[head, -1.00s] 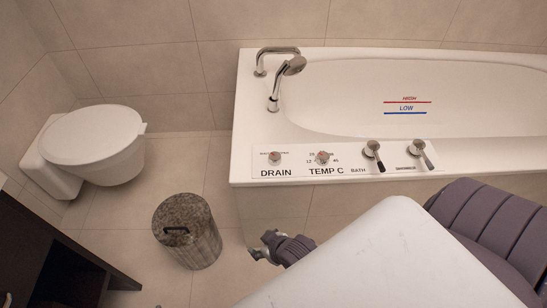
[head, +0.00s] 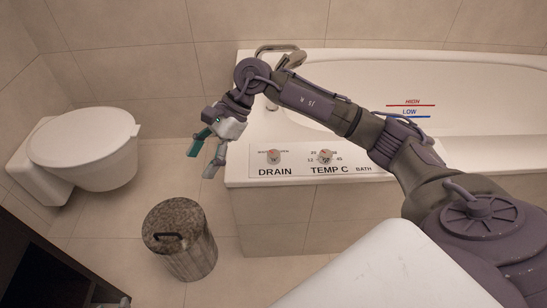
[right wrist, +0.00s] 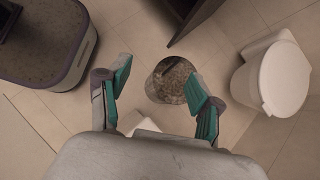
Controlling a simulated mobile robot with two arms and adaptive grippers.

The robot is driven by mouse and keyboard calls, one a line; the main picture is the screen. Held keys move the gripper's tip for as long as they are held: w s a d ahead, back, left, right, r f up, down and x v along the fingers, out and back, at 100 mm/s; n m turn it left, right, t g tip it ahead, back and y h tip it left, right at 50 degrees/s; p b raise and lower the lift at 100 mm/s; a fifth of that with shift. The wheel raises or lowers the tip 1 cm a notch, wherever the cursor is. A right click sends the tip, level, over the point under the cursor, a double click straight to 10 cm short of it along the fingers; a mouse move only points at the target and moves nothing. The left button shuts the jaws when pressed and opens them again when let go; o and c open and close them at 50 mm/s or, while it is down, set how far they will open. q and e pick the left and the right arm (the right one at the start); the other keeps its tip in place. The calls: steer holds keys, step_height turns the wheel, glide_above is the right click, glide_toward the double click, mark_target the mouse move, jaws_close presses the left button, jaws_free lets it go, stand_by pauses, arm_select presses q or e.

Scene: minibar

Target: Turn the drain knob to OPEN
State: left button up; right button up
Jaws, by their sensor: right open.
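The drain knob (head: 273,156) is a small round knob above the word DRAIN, on the white control panel (head: 240,174) along the bathtub's front left edge. My right gripper (head: 203,160) is in the head view, left of the drain knob and apart from it, beyond the tub's left edge. Its fingers point down and are open with nothing between them. In the right wrist view its two green-padded fingers (right wrist: 157,108) are spread apart over the floor. The drain knob does not show in the right wrist view. My left gripper is not in view.
The temperature knob (head: 326,156) sits right of the drain knob. My right arm hides the bath and shower levers and part of the faucet (head: 277,50). A lidded bin (head: 180,240) stands on the floor below the gripper. A white toilet (head: 84,148) is at left.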

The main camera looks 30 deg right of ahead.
steer(key=w+d+n+h, duration=0.1)
steer(key=d+h, duration=0.3)
steer(key=d, duration=0.4)
step_height(320, 180, up, 2)
steer(key=r+h+b, duration=0.1)
steer(key=h, duration=0.4)
glide_above(274, 153)
steer(key=shift+n, duration=0.4)
step_height(274, 153, down, 6)
steer(key=shift+f+b, duration=0.15)
steer(key=shift+b, duration=0.7)
step_height(274, 153, down, 6)
steer(key=shift+f+b, duration=0.25)
steer(key=shift+b, duration=0.55)
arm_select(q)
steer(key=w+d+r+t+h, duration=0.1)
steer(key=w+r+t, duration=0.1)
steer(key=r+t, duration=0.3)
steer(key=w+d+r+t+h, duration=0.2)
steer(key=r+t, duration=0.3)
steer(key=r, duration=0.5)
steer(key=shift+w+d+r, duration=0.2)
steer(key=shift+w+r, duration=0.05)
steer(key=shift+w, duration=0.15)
arm_select(e)
steer(key=shift+f, duration=0.45)
